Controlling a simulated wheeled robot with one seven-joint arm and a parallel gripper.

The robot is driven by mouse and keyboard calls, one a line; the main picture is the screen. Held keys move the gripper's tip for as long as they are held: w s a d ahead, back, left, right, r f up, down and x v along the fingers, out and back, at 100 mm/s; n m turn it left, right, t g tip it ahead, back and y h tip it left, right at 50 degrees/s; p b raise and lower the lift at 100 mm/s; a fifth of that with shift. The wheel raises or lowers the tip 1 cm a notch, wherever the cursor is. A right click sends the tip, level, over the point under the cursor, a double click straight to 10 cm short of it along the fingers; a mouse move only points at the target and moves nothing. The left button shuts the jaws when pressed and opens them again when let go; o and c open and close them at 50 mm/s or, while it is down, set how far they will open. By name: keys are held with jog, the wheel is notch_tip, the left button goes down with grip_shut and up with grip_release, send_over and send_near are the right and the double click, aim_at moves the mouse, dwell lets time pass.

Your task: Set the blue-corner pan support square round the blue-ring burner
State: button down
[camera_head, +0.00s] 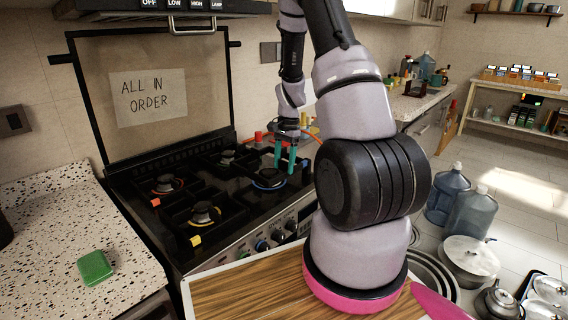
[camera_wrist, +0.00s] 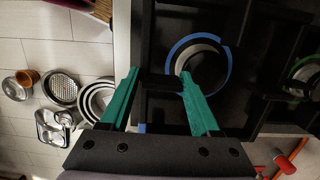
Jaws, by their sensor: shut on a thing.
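The blue-ring burner (camera_head: 268,184) is at the front right of the black hob; its blue ring also shows in the wrist view (camera_wrist: 229,70). My gripper (camera_head: 285,168) points down beside this burner, its teal fingers shut on a black bar (camera_wrist: 158,86) of the pan support. A small blue mark (camera_wrist: 142,127) shows on the support between the fingers. The support's bars lie around the burner and look roughly in line with the hob edge. I cannot tell whether it rests fully on the hob. My fingers hide part of it.
A wooden board (camera_head: 240,292) lies in front of the hob. Bowls and pots (camera_head: 468,258) stand on the floor at the right. A green sponge (camera_head: 95,268) is on the left counter.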

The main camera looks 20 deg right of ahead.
aim_at(284, 171)
jog(key=shift+f, duration=1.4)
jog(key=shift+f, duration=0.1)
dwell(0.4)
jog(key=shift+f, duration=0.3)
jog(key=shift+r, duration=0.1)
dwell(1.4)
jog(key=shift+r, duration=1.7)
jog(key=shift+f, duration=0.2)
jog(key=shift+f, duration=1.25)
jog(key=shift+f, duration=0.3)
